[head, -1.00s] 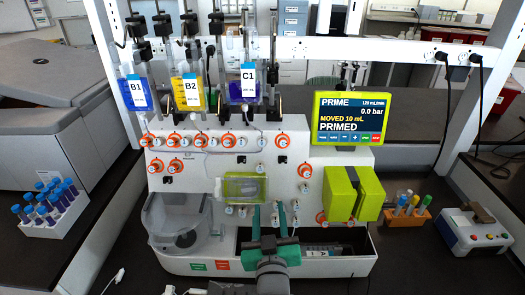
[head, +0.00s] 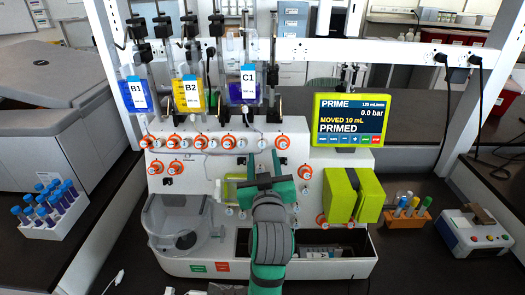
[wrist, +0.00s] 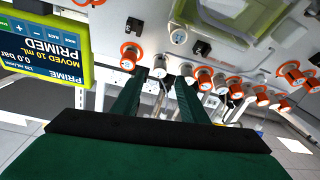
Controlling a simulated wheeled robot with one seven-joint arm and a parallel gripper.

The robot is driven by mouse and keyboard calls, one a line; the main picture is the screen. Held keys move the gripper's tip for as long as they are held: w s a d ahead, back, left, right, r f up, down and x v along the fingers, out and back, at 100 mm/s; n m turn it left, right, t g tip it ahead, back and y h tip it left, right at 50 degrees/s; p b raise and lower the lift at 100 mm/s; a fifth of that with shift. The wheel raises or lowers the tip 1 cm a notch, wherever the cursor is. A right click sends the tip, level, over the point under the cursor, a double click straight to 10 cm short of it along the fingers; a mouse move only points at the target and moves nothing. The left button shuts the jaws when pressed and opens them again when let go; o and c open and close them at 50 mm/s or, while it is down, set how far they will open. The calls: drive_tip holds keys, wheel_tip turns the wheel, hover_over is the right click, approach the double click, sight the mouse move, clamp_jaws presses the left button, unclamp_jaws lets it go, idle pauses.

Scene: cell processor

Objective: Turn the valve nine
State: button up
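Several valves with orange rings stand on the white front panel (head: 190,178); no number nine is readable, so I cannot tell which is valve nine. Near my gripper are an orange valve (head: 282,142) at upper right and another orange valve (head: 305,172) to the right. In the wrist view, orange valves show left of the fingers (wrist: 131,53) and right of them (wrist: 203,76). My gripper (head: 264,166) is in front of the panel's middle, its green fingers apart. In the wrist view the gap between the fingers (wrist: 157,95) holds nothing gripped.
A green-framed clear window (head: 230,188) is partly behind my gripper. A yellow-green block (head: 352,194) protrudes to its right. The screen (head: 346,118) reads PRIME and PRIMED. Bags B1, B2 and C1 (head: 243,84) hang above. A white bin (head: 330,265) lies below.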

sight(262, 147)
drive_tip(key=shift+w+a, duration=0.15)
drive_tip(key=shift+w, duration=2.1)
clamp_jaws()
